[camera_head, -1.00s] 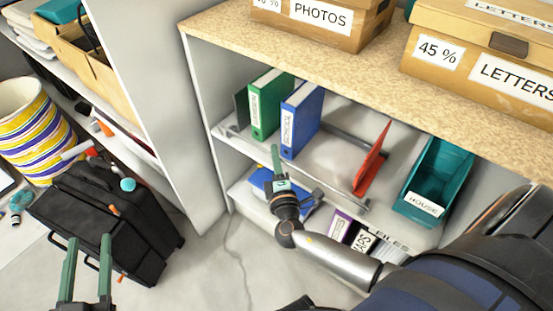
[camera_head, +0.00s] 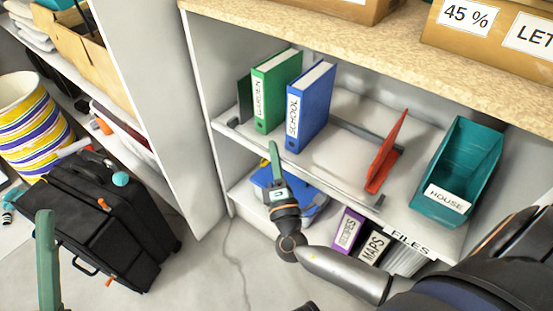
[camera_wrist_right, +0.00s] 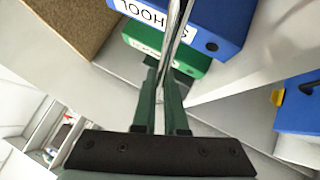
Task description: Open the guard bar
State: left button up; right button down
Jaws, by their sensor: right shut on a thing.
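The guard bar (camera_head: 345,185) is a thin grey metal rail along the front edge of the middle shelf, in front of the binders. In the head view my right gripper (camera_head: 274,155) reaches up to this edge, below the blue binder. In the right wrist view the bar (camera_wrist_right: 177,25) is a shiny rod running between the green fingers of my right gripper (camera_wrist_right: 163,75), which are shut on it. The fingers hide part of the rod. One green finger of my left gripper (camera_head: 45,255) shows at the lower left, far from the shelf; its other finger is not visible.
A green binder (camera_head: 274,92), a blue binder (camera_head: 310,108), a red bookend (camera_head: 386,155) and a teal bin (camera_head: 458,170) stand on the middle shelf. More files and a blue item (camera_head: 268,178) are below. A black suitcase (camera_head: 100,225) stands on the floor at left.

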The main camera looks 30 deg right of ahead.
jog(key=n+t+b, duration=0.1)
jog(key=n+b, duration=0.1)
jog(key=a+f+n+t+y+b, duration=0.1)
jog(key=b, duration=0.1)
jog(key=f+n+t+y+b, duration=0.1)
jog(key=n+b, duration=0.1)
jog(key=shift+s+a+f+n+t, duration=0.1)
jog(key=shift+s+a+n+t, duration=0.15)
jog(key=shift+s+n+t, duration=0.05)
pick_arm(q)
notch_tip(320, 180, down, 9)
jog(key=d, duration=0.1)
jog(key=shift+w+g+b, duration=0.25)
jog(key=shift+g+b, duration=0.05)
jog(key=shift+b, duration=0.05)
pick_arm(e)
jog(key=shift+s+a+f+n+t+y, duration=0.2)
jog(key=shift+n+t+y, duration=0.25)
jog(key=shift+n+y, duration=0.7)
jog(key=shift+w+a+f+n+t+y, duration=0.1)
jog(key=shift+f+n+t+y, duration=0.3)
jog(key=shift+n+y, duration=0.75)
jog(key=shift+s+a+f+n+t+y, duration=0.15)
jog(key=shift+n+t+y, duration=0.5)
jog(key=shift+n, duration=0.85)
jog(key=shift+w+f+y, duration=0.1)
jog(key=shift+y, duration=0.25)
jog(key=c, duration=1)
grip_release()
jog(key=shift+f, duration=0.1)
